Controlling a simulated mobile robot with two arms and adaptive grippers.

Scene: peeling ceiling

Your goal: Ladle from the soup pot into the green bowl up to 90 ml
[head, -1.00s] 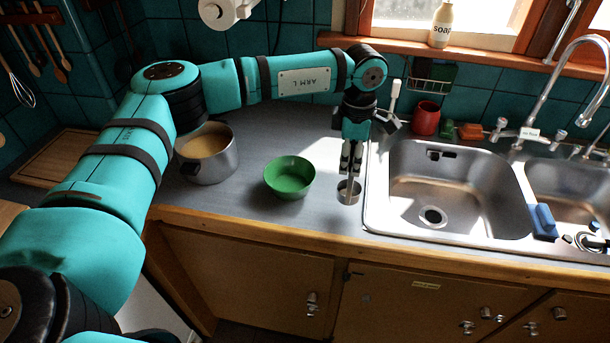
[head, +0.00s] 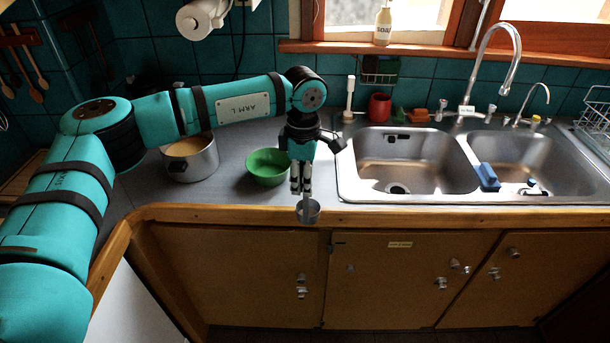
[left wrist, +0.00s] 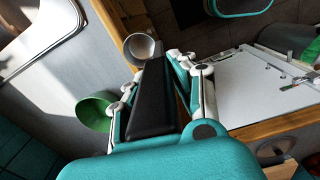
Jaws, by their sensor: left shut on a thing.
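The steel soup pot (head: 190,165) stands on the counter at the left, with tan soup (head: 187,146) in it, partly behind my left arm. The green bowl (head: 268,167) sits on the counter to its right; it also shows in the left wrist view (left wrist: 96,112). My left gripper (head: 301,186) is shut on the ladle, pointing down, to the right of the bowl. The ladle's cup (head: 308,212) hangs below the fingers, in front of the counter's front edge in the head view; it also shows in the left wrist view (left wrist: 140,47). I cannot see liquid in the cup. My right gripper is not in view.
A double steel sink (head: 408,172) lies to the right, with a blue sponge or brush (head: 487,177) on its divider. A red cup (head: 380,107) stands behind the sink. The wooden counter edge (head: 400,218) runs along the front.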

